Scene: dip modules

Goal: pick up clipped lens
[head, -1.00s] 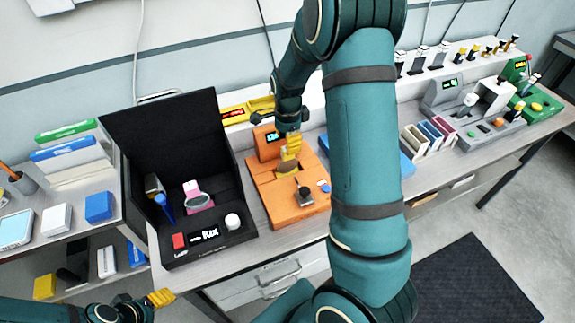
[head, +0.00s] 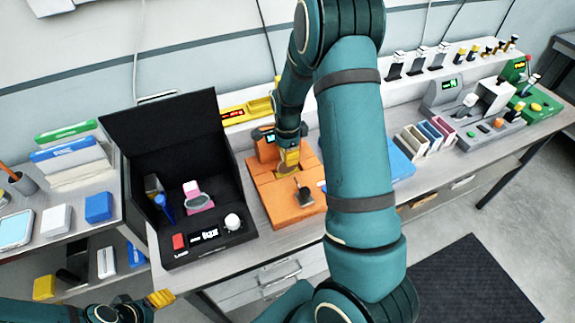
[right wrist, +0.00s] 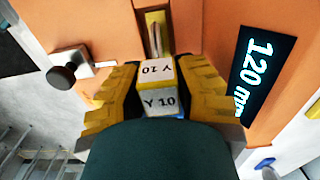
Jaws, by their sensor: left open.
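A pink clip (head: 192,188) with a round grey-rimmed lens (head: 200,203) stands in the open black box on the bench. My right gripper (head: 289,160) is away from it, to its right, over the orange station. In the right wrist view, my right gripper's yellow fingers (right wrist: 158,98) are shut on a small block (right wrist: 158,101) marked "Y 10", with a yellow slotted piece (right wrist: 155,32) just beyond it. My left gripper (head: 161,298) is open and empty, low at the bench's front left, apart from the box.
The black box (head: 165,120) has a raised back wall; a blue tool (head: 164,205), red button and white knob stand around the lens. The orange station (head: 290,207) has a dark knob and a "120 mm" display (right wrist: 257,72). My right arm hides the bench's middle.

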